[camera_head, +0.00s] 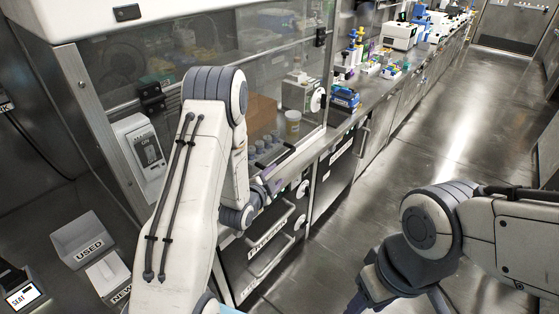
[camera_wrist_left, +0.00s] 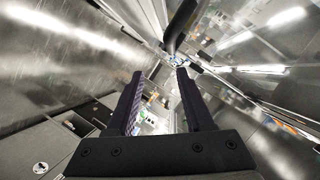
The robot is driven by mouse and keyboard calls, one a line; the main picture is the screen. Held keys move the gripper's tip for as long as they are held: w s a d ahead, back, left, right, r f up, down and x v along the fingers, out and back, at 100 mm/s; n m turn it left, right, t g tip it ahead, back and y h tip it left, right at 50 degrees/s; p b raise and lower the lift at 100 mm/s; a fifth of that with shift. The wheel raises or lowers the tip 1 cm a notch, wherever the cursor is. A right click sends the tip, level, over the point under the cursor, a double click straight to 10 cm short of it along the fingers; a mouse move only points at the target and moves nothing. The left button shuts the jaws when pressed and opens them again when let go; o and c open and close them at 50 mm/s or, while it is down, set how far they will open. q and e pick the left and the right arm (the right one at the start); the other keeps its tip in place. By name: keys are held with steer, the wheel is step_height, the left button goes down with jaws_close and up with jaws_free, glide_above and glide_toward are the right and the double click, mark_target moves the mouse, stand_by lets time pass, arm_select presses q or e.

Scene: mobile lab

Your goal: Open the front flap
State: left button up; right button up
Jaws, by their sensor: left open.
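A white and steel cabinet has a clear front pane (camera_head: 170,50), with dark fittings on it. I cannot tell which part is the front flap. A dark bar (camera_head: 281,159) shows at the cabinet's lower front edge, beside my left gripper (camera_head: 268,184). The arm hides much of that gripper in the head view. In the left wrist view the left gripper (camera_wrist_left: 160,78) is open, with nothing between its fingers; a dark bar (camera_wrist_left: 180,25) lies just beyond the fingertips. I cannot tell whether they touch. My right arm is at lower right; its gripper (camera_head: 372,295) is cut off and unclear.
A cup (camera_head: 292,121) and a brown box (camera_head: 262,113) are inside the cabinet. Drawers with bar handles (camera_head: 271,224) lie below. A USED bin (camera_head: 85,238) stands at lower left. A crowded bench (camera_head: 385,70) runs back; the floor (camera_head: 450,120) at right is clear.

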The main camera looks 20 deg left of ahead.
mark_target(279, 160)
arm_select(q)
steer(key=shift+t+y, duration=0.3)
steer(key=shift+t, duration=0.2)
steer(key=w, duration=0.2)
steer(key=w+a+f+p, duration=0.1)
steer(key=w, duration=0.2)
steer(key=w+a+f+p, duration=0.1)
steer(key=w, duration=0.2)
steer(key=shift+w, duration=0.1)
steer(key=shift+x, duration=0.8)
jaws_close()
stand_by(0.3)
